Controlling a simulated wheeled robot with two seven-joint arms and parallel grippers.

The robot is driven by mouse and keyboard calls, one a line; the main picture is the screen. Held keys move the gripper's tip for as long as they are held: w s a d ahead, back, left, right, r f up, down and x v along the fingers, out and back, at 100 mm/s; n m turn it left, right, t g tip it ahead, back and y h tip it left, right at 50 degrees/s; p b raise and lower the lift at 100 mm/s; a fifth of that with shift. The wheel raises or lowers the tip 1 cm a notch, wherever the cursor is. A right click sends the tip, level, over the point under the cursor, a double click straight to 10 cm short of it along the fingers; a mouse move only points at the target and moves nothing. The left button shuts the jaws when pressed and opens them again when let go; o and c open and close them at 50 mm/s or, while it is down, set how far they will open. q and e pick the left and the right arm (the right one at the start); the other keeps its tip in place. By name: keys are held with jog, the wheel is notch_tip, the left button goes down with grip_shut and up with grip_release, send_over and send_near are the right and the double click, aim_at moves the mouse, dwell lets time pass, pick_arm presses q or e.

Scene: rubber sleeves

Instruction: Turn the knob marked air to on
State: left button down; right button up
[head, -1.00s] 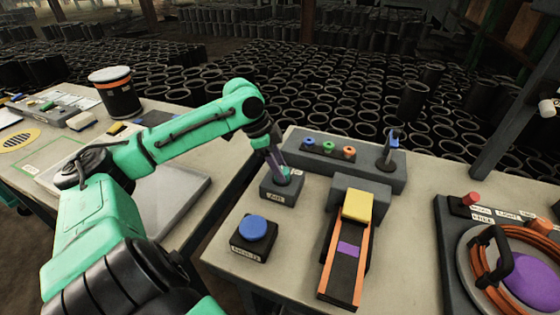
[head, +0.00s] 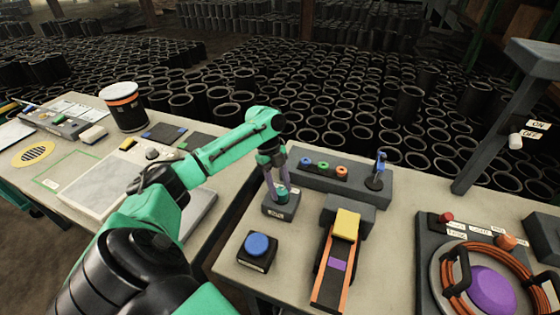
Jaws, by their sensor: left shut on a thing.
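The air knob (head: 283,194) is a small teal knob on top of a dark grey box (head: 279,209) with a white label on its front. The box stands near the left edge of the right-hand table. My left gripper (head: 276,192) reaches down from above and is shut on the knob, its purplish fingers covering part of it. The knob's exact pointing direction is hidden. A small white label shows at the right of the box top, too small to read. My right gripper is not in view.
A blue button (head: 257,244) on a dark box stands in front of the air box. A grey block with coloured rings (head: 324,167) and a blue lever (head: 380,165) lies behind. An orange-railed chute (head: 337,265) is to the right, a coiled orange hose (head: 452,290) farther right.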

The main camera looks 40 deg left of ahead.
pick_arm(q)
jog(key=shift+m, duration=0.7)
jog(key=shift+g, duration=0.3)
jog(key=shift+c, duration=1.7)
grip_release()
jog(key=p+v, duration=0.1)
jog(key=v, duration=1.3)
jog(key=shift+r, duration=0.35)
